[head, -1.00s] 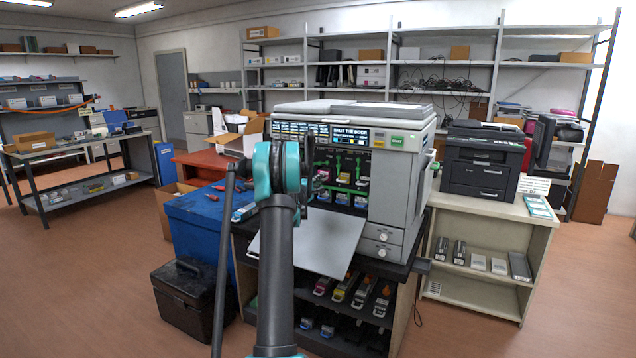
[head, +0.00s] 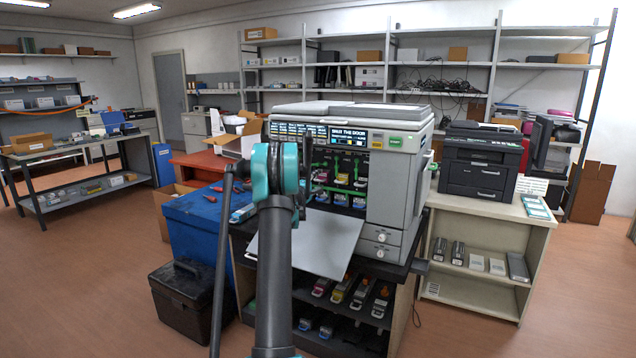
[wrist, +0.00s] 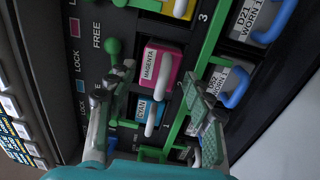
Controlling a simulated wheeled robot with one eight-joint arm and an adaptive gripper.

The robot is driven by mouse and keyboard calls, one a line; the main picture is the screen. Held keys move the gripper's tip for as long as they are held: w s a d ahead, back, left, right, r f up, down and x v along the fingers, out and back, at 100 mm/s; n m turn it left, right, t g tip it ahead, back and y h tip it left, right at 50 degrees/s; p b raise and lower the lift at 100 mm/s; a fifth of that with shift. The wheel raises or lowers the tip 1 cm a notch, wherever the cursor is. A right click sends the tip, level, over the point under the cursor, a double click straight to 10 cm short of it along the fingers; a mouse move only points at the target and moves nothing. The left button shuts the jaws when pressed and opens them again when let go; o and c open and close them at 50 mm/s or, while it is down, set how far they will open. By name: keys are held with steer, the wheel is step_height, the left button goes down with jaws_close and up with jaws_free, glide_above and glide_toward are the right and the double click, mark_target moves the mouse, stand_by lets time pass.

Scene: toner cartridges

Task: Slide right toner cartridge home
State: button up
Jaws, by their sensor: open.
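The copier (head: 396,185) stands in the head view with its front door (head: 300,243) folded down and its slots exposed. In the wrist view, whose picture is turned sideways, the magenta cartridge (wrist: 162,66) is in the middle with a white handle (wrist: 164,78). The cyan cartridge (wrist: 144,109) is just below it. A yellow cartridge (wrist: 182,8) is cut off at the top edge, on the copier's right side. My gripper (wrist: 160,105) is open, its fingers spread to either side of the cyan and magenta cartridges' fronts. Contact is not clear. In the head view my arm partly hides the slots.
Green levers (wrist: 113,48) and green rails lie close to my fingers. Worn drum units with blue handles (wrist: 236,88) sit to the right in the wrist view. A blue cabinet (head: 196,225) stands left of the copier; loose cartridges (head: 360,292) lie on the shelf below.

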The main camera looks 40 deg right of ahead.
steer(key=shift+a, duration=0.1)
stand_by(0.3)
steer(key=v, duration=0.6)
steer(key=shift+s+a, duration=0.25)
steer(key=shift+a, duration=0.1)
stand_by(0.7)
